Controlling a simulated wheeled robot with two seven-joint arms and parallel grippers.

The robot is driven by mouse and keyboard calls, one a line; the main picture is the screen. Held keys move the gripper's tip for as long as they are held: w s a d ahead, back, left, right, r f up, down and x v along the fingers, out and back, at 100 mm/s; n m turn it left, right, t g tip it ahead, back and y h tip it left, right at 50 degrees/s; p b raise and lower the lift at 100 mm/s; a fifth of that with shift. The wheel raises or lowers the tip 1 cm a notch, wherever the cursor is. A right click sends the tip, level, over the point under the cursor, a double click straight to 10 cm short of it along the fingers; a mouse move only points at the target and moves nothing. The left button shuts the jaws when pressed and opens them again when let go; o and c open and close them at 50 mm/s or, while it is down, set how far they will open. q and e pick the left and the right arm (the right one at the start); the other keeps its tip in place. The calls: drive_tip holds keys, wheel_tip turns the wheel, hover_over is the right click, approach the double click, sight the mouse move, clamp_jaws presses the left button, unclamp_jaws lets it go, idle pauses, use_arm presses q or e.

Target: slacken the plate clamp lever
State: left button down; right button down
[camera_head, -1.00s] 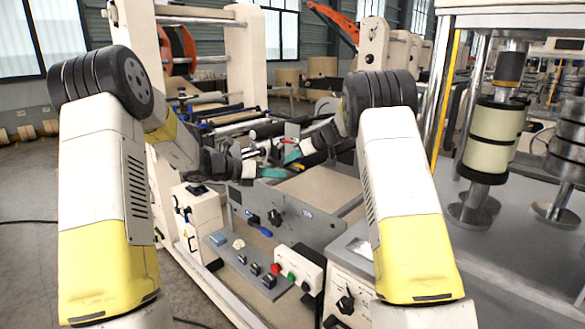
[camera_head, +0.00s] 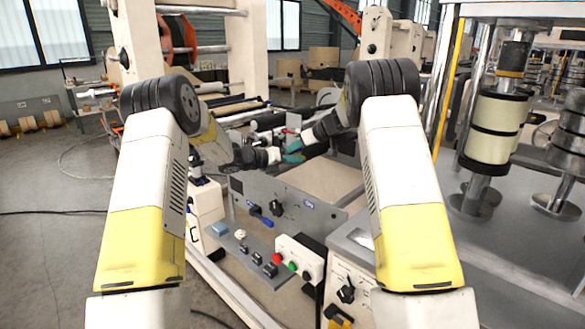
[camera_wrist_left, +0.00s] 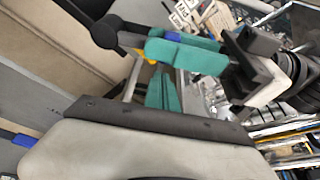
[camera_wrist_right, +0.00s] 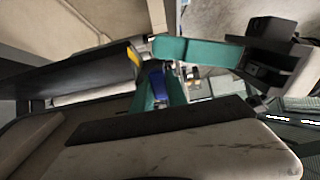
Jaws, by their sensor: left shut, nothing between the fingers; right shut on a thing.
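My right gripper (camera_head: 293,157) has teal fingers and reaches into the machine above the grey front panel. In the right wrist view its fingers (camera_wrist_right: 160,92) are shut on a small blue lever (camera_wrist_right: 157,83), seen partly between them. A yellow piece (camera_wrist_right: 133,62) is beside that lever. My left gripper (camera_head: 275,156) is close to the right one, at its left in the head view. In the left wrist view its teal fingers (camera_wrist_left: 175,75) are shut and empty, near a yellow piece (camera_wrist_left: 153,54) and a blue bit. Whether the held lever is the plate clamp lever is unclear.
The grey front panel (camera_head: 240,200) carries another blue lever (camera_head: 258,214) and a black knob (camera_head: 277,208). Below it is a control box (camera_head: 300,258) with red and green buttons. Rollers (camera_head: 235,108) lie behind my grippers. A steel table (camera_head: 500,260) with spools stands at the right.

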use_arm(q)
drive_tip(key=shift+w+a+r, duration=0.15)
drive_tip(key=shift+w+r, duration=0.1)
drive_tip(key=shift+r, duration=0.25)
use_arm(e)
drive_tip(key=shift+r, duration=0.15)
